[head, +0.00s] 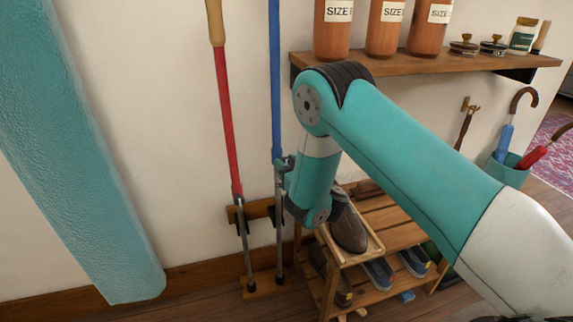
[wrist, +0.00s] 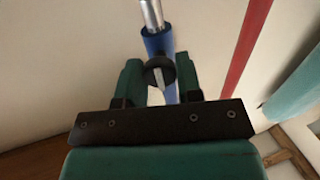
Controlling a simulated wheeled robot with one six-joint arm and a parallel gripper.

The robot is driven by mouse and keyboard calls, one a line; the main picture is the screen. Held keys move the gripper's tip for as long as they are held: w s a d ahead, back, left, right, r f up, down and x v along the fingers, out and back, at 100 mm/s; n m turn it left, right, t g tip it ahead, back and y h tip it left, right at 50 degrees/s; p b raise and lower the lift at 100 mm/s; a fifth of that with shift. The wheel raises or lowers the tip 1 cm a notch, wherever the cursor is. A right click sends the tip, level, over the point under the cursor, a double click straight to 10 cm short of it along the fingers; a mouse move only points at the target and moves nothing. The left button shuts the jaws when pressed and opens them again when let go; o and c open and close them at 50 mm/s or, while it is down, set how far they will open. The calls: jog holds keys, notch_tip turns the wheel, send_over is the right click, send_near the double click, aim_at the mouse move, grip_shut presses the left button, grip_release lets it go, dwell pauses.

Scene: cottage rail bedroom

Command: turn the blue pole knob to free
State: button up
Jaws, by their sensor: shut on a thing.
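The blue pole (head: 275,80) stands upright against the wall, with a thin silver lower section. My gripper (head: 281,165) is at the lower end of its blue part; the head view hides the knob behind it. In the wrist view the blue pole (wrist: 157,42) runs between my gripper's two green fingers (wrist: 160,80). They are shut on the dark round blue pole knob (wrist: 157,66). A pale pointer on the knob lies roughly along the pole, slightly tilted. Any marks around the knob cannot be made out.
A red pole (head: 227,110) stands close to the left, in the same wooden rack (head: 262,209). A shelf (head: 430,62) with jars is at upper right. A shoe rack (head: 385,230) stands below my arm. A teal padded column (head: 85,150) crosses the left.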

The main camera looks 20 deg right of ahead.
jog(key=shift+n, duration=9)
jog(key=o, duration=0.9)
jog(key=shift+o, duration=0.2)
